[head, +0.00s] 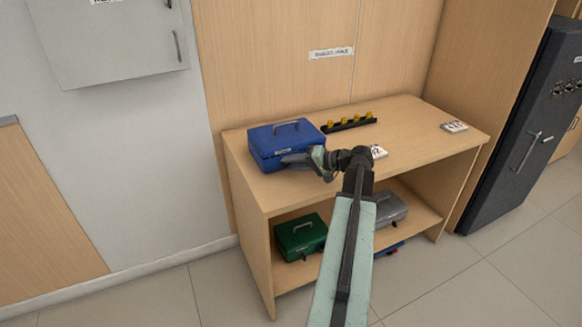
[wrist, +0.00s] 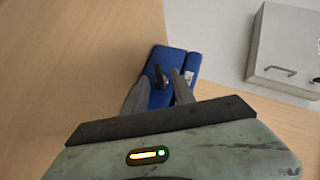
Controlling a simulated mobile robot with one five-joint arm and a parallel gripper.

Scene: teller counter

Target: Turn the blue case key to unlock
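The blue case (head: 283,140) stands on the left of the counter top, lid shut, with a grey carry handle on top. In the wrist view the blue case (wrist: 183,58) lies straight ahead. A small dark piece (wrist: 160,76) stands out from it between my fingertips; it looks like the key or the handle, I cannot tell which. My gripper (wrist: 162,77) has its two grey fingers apart, one on each side of this piece. In the head view my gripper (head: 288,159) is at the case's front right, and the key cannot be made out.
White card-like stacks (head: 454,126) lie at the counter's right. A green case (head: 300,236) and a grey case (head: 391,209) sit on the shelf below. A wall cabinet (head: 115,42) hangs at the left.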

